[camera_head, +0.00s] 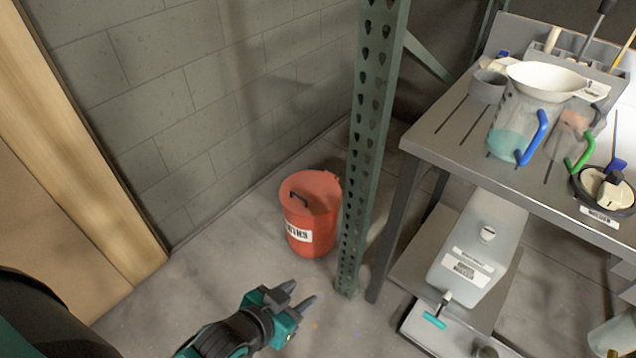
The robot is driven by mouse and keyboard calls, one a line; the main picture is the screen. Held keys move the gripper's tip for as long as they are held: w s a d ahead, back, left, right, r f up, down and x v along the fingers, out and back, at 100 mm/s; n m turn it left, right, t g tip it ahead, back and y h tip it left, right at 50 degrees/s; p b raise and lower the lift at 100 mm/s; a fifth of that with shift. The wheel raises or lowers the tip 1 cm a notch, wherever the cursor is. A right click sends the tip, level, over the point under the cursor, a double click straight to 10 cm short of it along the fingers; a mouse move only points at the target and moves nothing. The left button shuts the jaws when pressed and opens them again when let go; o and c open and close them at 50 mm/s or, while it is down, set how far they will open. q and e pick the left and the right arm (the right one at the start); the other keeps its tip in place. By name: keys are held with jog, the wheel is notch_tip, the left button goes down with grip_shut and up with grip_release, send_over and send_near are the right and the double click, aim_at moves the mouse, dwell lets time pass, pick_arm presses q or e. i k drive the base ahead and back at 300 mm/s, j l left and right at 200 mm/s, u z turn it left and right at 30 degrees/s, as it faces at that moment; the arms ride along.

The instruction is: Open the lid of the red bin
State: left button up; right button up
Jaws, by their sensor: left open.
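The red bin (307,237) stands upright on the floor by the grey block wall. Its red lid (315,187) lies flat on top, shut, with a dark handle (298,198) on it. A white label (299,233) is on its front. My right gripper is not in view.
A green perforated post (369,130) rises just right of the bin. A grey bench (440,125) with jugs and a white bowl (546,80) stands at right, with a translucent container (478,240) below. A wooden frame (75,130) is at left. Floor left of the bin is clear.

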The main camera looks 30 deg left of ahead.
aim_at(305, 193)
jog(key=i+j, duration=0.2)
jog(key=j, duration=0.25)
jog(key=i+j, duration=0.15)
jog(key=j, duration=0.25)
jog(key=i+j, duration=0.2)
jog(key=j, duration=0.25)
jog(key=i+j, duration=0.15)
jog(key=j, duration=0.25)
jog(key=i+j, duration=0.2)
jog(key=j, duration=0.25)
jog(key=i+j, duration=0.15)
jog(key=j, duration=0.25)
jog(key=i+j, duration=0.2)
jog(key=j, duration=0.25)
jog(key=i+j, duration=0.15)
jog(key=j, duration=0.3)
